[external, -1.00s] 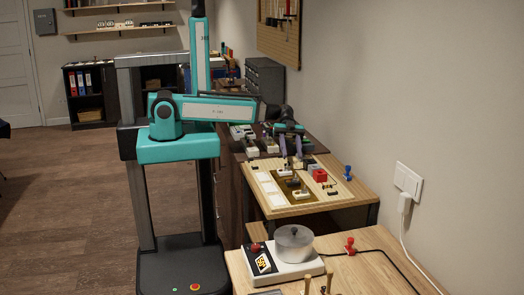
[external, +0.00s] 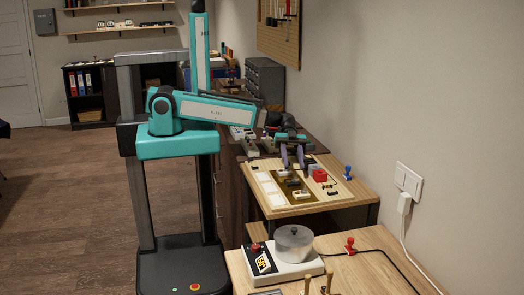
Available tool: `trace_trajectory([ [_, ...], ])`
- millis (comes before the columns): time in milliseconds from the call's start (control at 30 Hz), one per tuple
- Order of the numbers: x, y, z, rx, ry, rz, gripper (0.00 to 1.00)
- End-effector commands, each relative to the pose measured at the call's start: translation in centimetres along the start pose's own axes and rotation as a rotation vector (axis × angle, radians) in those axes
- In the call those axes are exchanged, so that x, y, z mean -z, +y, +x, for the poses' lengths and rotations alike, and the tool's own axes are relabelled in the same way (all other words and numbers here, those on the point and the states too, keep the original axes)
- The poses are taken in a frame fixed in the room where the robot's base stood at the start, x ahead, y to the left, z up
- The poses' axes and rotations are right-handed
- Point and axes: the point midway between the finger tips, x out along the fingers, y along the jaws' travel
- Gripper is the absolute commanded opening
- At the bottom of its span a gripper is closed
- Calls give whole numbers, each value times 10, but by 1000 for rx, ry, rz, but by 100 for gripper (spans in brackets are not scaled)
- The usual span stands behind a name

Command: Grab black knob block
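Small blocks lie on a light board (external: 285,208) on the wooden table. A dark block (external: 292,182), possibly the black knob block, lies near the board's middle, but it is too small to tell for sure. A cream block (external: 302,195) lies just in front of it. My gripper (external: 293,166) points down above the back of the board. Its two fingers stand apart with a gap between them, and nothing shows held. Its tips are close behind the dark block; the exact height is hard to tell.
A red block (external: 320,175) lies right of the gripper, and a blue stamp-like piece (external: 347,172) stands at the table's right.

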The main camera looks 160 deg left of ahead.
Motion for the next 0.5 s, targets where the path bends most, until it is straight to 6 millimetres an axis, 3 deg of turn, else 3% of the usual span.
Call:
trace_trajectory([
  [500, 2, -1, 41, -3, 1, 0, 40],
])
